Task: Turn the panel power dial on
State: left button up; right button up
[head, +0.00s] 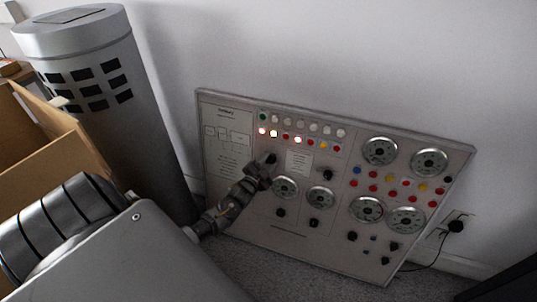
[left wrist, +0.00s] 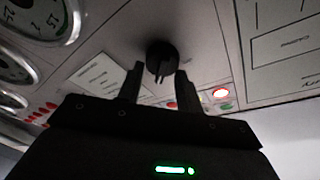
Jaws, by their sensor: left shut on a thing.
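The grey control panel (head: 290,225) leans against the wall, with buttons, lamps, gauges and black knobs on its face. My left gripper (head: 265,165) is at the upper middle-left of the panel, beside the printed label. It is shut on a black dial (left wrist: 161,57), which shows between the fingertips in the left wrist view. In the head view the gripper largely covers this dial. I cannot read the dial's setting. My left gripper (left wrist: 160,82) shows its two dark fingers, one on each side of the dial. My right gripper is not in view.
Several lamps in the lower lamp row (head: 297,139) glow. Round gauges (head: 380,151) and other knobs (head: 326,174) surround the dial. A grey cylinder (head: 140,125) and an open cardboard box (head: 85,155) stand at left. A plugged cord (head: 455,226) is at right.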

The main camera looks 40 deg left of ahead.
pick_arm(q)
jog(key=o, duration=1)
jog(key=s, duration=0.3)
jog(key=s+d, duration=0.1)
jog(key=s, duration=0.3)
jog(key=s+p, duration=0.1)
jog(key=s, duration=0.2)
jog(key=shift+s+d, duration=0.15)
jog(key=shift+s, duration=0.25)
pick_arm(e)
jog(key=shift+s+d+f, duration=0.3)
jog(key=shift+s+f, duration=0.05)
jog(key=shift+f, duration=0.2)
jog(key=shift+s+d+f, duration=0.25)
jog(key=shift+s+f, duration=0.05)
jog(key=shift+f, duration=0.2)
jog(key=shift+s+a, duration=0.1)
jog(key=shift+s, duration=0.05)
